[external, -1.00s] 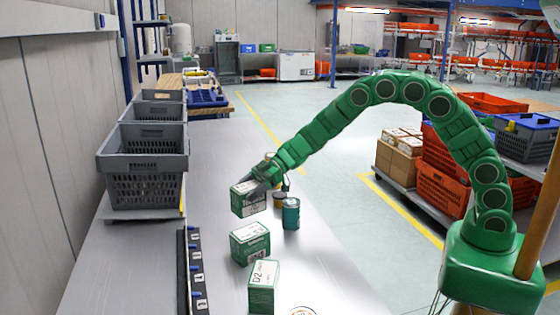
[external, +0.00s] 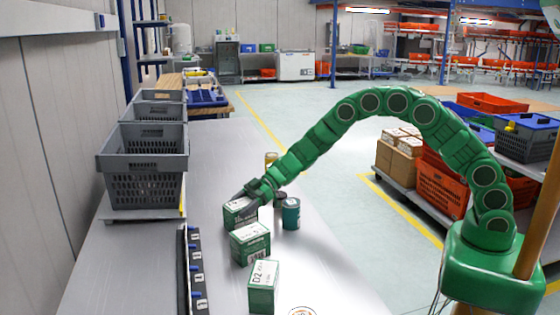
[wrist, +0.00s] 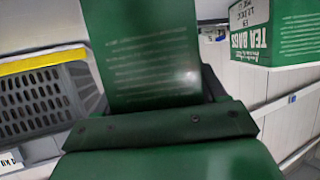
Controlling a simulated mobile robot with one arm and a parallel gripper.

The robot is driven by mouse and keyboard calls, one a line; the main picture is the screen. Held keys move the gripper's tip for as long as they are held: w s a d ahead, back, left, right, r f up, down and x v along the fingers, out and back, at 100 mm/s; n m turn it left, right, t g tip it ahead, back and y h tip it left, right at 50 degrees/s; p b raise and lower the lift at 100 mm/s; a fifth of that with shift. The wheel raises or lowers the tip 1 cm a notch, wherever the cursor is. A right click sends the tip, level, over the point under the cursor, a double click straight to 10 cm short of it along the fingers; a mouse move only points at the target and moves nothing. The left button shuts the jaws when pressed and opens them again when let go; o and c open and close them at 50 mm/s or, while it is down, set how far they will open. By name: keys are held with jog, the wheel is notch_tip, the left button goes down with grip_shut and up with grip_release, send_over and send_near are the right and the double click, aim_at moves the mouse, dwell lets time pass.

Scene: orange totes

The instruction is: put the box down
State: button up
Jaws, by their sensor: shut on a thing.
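My gripper (external: 248,194) is shut on a green and white box (external: 236,216), low over the grey table behind the other boxes. I cannot tell whether its underside touches the table. In the wrist view the held box (wrist: 145,50) fills the upper middle, with its green printed face towards the camera. A second green box (external: 250,243) stands just in front of it. A third green box (external: 262,290), marked D2, stands nearer. The wrist view shows a tea bags box (wrist: 275,35) at upper right.
A teal can (external: 291,214) and a dark can (external: 280,200) stand just right of the held box. A yellow tin (external: 271,159) is farther back. Grey crates (external: 145,165) stand at the left, and a black strip with labels (external: 191,270) lies left of the boxes.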

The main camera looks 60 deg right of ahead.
jog(key=shift+f, duration=0.1)
jog(key=o, duration=1.1)
jog(key=shift+o, duration=0.2)
jog(key=v, duration=1.2)
jog(key=shift+w+d, duration=0.1)
